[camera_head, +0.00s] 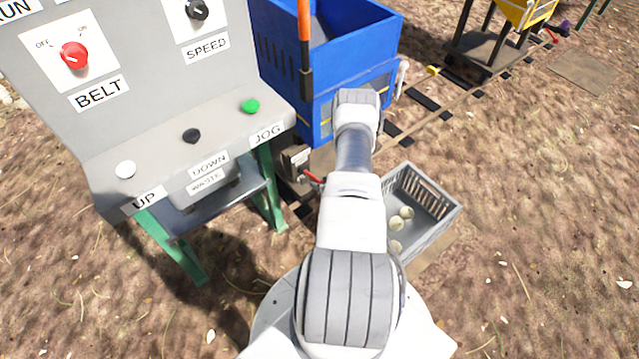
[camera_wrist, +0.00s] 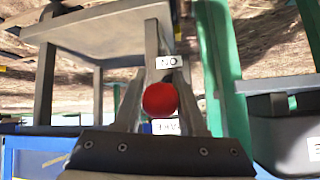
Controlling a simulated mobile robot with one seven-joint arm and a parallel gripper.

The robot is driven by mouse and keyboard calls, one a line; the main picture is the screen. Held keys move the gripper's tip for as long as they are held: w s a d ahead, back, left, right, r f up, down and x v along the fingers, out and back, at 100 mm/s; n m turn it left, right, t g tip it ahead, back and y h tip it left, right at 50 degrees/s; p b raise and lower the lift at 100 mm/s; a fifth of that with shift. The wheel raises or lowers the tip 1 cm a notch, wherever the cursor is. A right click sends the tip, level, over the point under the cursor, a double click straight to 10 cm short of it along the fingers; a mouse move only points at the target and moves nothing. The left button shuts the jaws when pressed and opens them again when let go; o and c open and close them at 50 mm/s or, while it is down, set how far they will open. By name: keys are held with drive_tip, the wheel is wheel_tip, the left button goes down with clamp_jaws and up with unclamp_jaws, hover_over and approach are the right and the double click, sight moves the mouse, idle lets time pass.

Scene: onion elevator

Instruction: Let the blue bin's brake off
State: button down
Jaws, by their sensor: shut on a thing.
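The blue bin (camera_head: 340,55) stands on the rails beyond the control panel. A red handle (camera_head: 313,180) shows low beside the rail, left of my arm. In the wrist view, a round red knob (camera_wrist: 160,99) sits between the two fingers of my gripper (camera_wrist: 163,84), which is shut on it. A white label (camera_wrist: 168,62) with upside-down lettering, seemingly ON, lies above the knob. A second label (camera_wrist: 166,127) below it is partly hidden. Part of the blue bin shows at lower left in the wrist view (camera_wrist: 35,160). In the head view my arm hides the fingers.
The control panel (camera_head: 150,110) stands on green legs (camera_head: 270,190) at left, with a waste tray (camera_head: 205,195) beneath. A grey crate (camera_head: 425,205) with several pale onions is right of my arm. A yellow hopper (camera_head: 525,12) stands farther along the rails. Bare ground lies at right.

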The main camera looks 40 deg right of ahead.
drive_tip(key=shift+w+r+g, duration=0.1)
drive_tip(key=shift+r+g, duration=0.2)
drive_tip(key=shift+r, duration=0.05)
drive_tip(key=shift+w+r, duration=0.15)
drive_tip(key=shift+r, duration=0.3)
drive_tip(key=shift+c, duration=2.3)
unclamp_jaws()
drive_tip(key=p+v, duration=0.5)
drive_tip(key=v, duration=1.2)
drive_tip(key=shift+r, duration=0.15)
drive_tip(key=shift+d, duration=0.1)
